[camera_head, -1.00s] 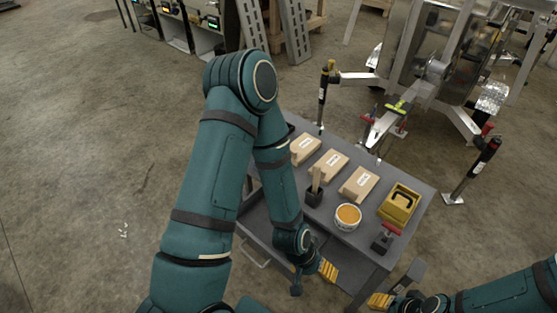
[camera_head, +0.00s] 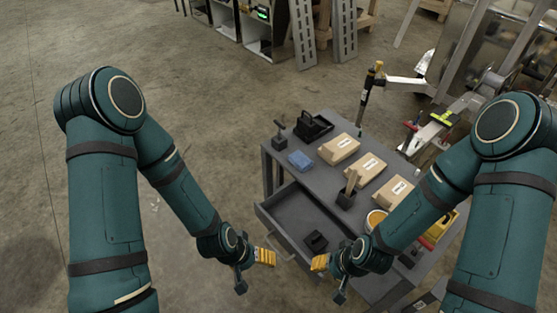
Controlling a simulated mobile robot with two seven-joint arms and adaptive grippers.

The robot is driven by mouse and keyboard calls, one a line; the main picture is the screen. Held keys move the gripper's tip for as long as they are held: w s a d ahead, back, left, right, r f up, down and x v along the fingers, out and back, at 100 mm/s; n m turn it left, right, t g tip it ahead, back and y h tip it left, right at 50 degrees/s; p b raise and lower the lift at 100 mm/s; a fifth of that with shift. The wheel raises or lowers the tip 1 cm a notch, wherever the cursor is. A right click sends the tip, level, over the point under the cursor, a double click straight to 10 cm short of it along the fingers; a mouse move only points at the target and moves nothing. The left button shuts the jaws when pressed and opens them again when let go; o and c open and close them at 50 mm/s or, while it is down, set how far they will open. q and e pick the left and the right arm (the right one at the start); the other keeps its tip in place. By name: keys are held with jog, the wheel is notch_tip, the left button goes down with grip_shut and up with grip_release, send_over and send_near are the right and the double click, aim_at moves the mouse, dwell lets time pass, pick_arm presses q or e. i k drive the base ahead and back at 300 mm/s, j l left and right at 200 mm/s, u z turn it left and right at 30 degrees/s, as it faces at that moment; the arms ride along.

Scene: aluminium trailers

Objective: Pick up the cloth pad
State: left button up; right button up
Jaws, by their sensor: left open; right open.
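A small blue pad (camera_head: 300,160), which looks like the cloth pad, lies flat on the left part of the grey cart top (camera_head: 322,182). My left gripper (camera_head: 253,271) is open and empty, in front of the cart near the open drawer's handle, well below the pad in the picture. My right gripper (camera_head: 329,280) is open and empty, by the drawer's right front side. Neither gripper touches the pad, and the pad is fully in view.
The open drawer (camera_head: 277,218) juts out and holds a black block (camera_head: 316,241). A black caddy (camera_head: 312,127) and a dark clamp-like tool (camera_head: 279,133) stand behind the pad. Several tan boxes (camera_head: 339,148) and a black holder (camera_head: 346,199) stand to its right.

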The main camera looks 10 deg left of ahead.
aim_at(298, 159)
jog(key=z, duration=0.4)
jog(key=j+z, duration=0.2)
jog(key=z, duration=0.2)
jog(key=i+j+z, duration=0.1)
jog(key=j+z, duration=0.4)
jog(key=z, duration=0.25)
jog(key=j+z, duration=0.2)
jog(key=j, duration=0.3)
jog(key=k+j+z, duration=0.2)
jog(key=j, duration=0.8)
jog(key=k+j+z, duration=0.1)
jog(key=j, duration=0.45)
